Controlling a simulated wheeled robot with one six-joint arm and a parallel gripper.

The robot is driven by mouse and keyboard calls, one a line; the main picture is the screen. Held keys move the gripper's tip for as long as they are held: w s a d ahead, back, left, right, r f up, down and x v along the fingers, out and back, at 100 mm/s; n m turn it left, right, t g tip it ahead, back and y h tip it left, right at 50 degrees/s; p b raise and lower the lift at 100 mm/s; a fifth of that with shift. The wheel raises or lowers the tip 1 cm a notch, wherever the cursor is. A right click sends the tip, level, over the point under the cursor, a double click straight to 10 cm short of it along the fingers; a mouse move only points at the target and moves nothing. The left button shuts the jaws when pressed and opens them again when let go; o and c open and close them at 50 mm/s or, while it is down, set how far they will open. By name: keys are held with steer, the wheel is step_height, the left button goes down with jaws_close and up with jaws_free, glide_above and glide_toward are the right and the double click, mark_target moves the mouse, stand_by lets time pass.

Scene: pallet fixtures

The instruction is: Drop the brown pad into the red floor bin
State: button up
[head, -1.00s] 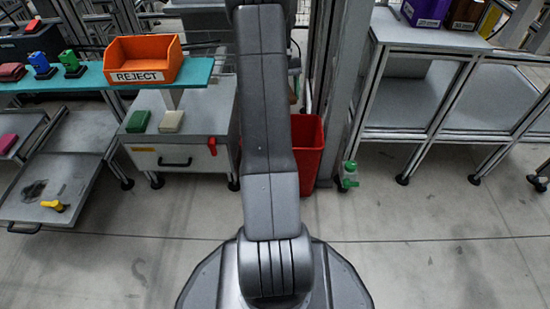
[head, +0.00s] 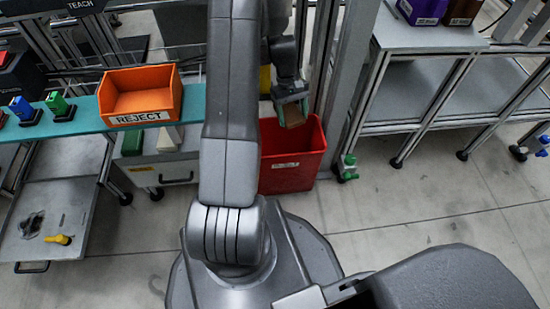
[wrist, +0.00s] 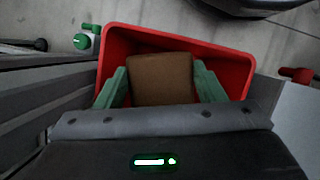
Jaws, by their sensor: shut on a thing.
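The brown pad (wrist: 161,78) is held between the two green fingers of my gripper (wrist: 160,86) in the wrist view. The red floor bin (wrist: 233,60) lies beneath it, its rim showing around the pad. In the head view, my gripper (head: 291,105) points down over the open mouth of the red bin (head: 288,177). The brown pad (head: 293,114) shows between the fingers, near the rim level. The exact height above the bin floor is hard to tell. Much of the bin floor is hidden by the pad in the wrist view.
An orange REJECT tray (head: 142,96) sits on the teal shelf (head: 190,108) to the left. Grey benches (head: 430,85) are farther right.

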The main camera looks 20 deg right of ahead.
steer(key=shift+f+b, duration=2.1)
steer(key=shift+f, duration=0.65)
steer(key=o, duration=1.1)
steer(key=shift+c, duration=0.2)
steer(key=p+v, duration=0.5)
steer(key=v, duration=0.9)
steer(key=shift+s+d, duration=0.1)
steer(key=shift+f, duration=0.15)
